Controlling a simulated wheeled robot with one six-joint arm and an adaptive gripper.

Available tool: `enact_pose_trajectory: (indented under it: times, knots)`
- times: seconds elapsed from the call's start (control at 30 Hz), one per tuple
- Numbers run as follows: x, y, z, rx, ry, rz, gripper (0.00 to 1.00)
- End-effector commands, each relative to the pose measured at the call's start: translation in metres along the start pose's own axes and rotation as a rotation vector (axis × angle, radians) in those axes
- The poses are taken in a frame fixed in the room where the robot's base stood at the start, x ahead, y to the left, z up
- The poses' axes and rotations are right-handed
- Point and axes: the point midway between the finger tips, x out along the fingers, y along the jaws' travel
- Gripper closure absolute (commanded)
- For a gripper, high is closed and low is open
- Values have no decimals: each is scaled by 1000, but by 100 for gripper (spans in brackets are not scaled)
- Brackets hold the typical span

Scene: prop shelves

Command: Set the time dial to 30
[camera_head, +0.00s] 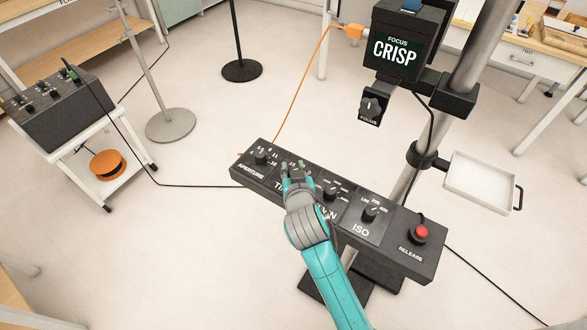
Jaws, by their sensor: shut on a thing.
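The black control box (392,263) crosses the middle of the head view, with a row of labelled dials. The time dial stands second from the left; my gripper covers it and most of its label, so its pointer and setting cannot be read. My gripper (291,170) comes from below, its fingers shut on the time dial. The aperture dial (261,158) is just left of my gripper. The dial to its right (330,194) has a partly hidden label. The ISO dial (369,213) is further right.
A red release button (421,232) sits at the box's right end. A black screen reading "FOCUS CRISP" (394,50) and a focus knob (370,107) are above on a metal post. A white tray (482,181) is at right. Open floor lies left of the box.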

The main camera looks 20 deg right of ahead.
Motion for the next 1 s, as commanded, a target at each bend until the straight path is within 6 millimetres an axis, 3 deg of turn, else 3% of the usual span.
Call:
enact_pose_trajectory:
  times: [0.67,0.7,0.8,1.0]
  knots:
    - [0,-1,-1,-22,1,-56,100]
    - [0,-1,-1,-22,1,-55,63]
    - [0,0,0,-22,0,-55,42]
    - [0,0,0,-23,-1,-55,42]
